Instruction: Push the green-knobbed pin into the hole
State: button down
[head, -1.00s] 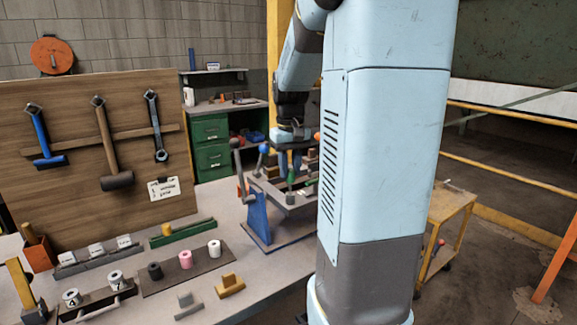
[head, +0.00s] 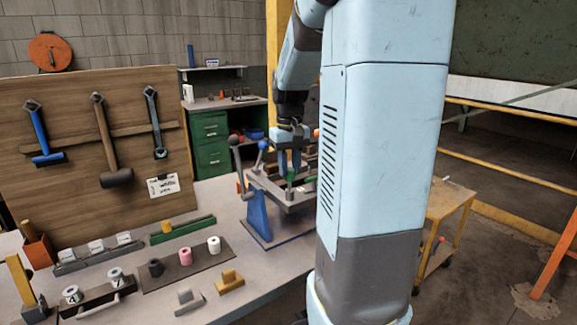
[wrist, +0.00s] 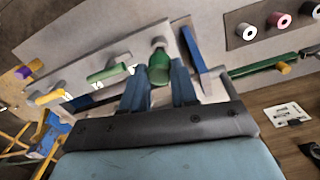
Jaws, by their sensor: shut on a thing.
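The green knob (wrist: 159,68) of the pin sits between the two blue fingers of my gripper (wrist: 158,85) in the wrist view. The fingers are shut on the knob from both sides. In the head view my gripper (head: 289,160) points down over the grey fixture (head: 290,205) on the blue stand, with the green knob (head: 291,175) at its fingertips. A small grey rounded part shows just beyond the knob in the wrist view. The pin's shaft and the hole cannot be made out, so I cannot tell how deep the pin is.
In the wrist view a green-handled part (wrist: 110,72) and a yellow one (wrist: 50,96) lie left. Spools (head: 185,257) stand on the bench.

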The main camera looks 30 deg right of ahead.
jog(key=shift+f, duration=1.45)
dwell(0.6)
jog(key=c, duration=0.8)
grip_release()
notch_tip(320, 180, up, 14)
jog(key=shift+f, duration=0.2)
jog(key=s+a+f+t, duration=0.1)
jog(key=s+a+t, duration=0.1)
jog(key=s+a, duration=0.3)
jog(key=s+a+f+n+t, duration=0.1)
jog(key=s+a+f, duration=0.1)
jog(key=s+a, duration=0.4)
jog(key=s+a+f+t, duration=0.2)
jog(key=s+a, duration=0.3)
jog(key=s, duration=0.1)
jog(key=shift+s+a+n+t, duration=0.1)
jog(key=shift+a+n+t, duration=0.2)
jog(key=shift+n, duration=0.1)
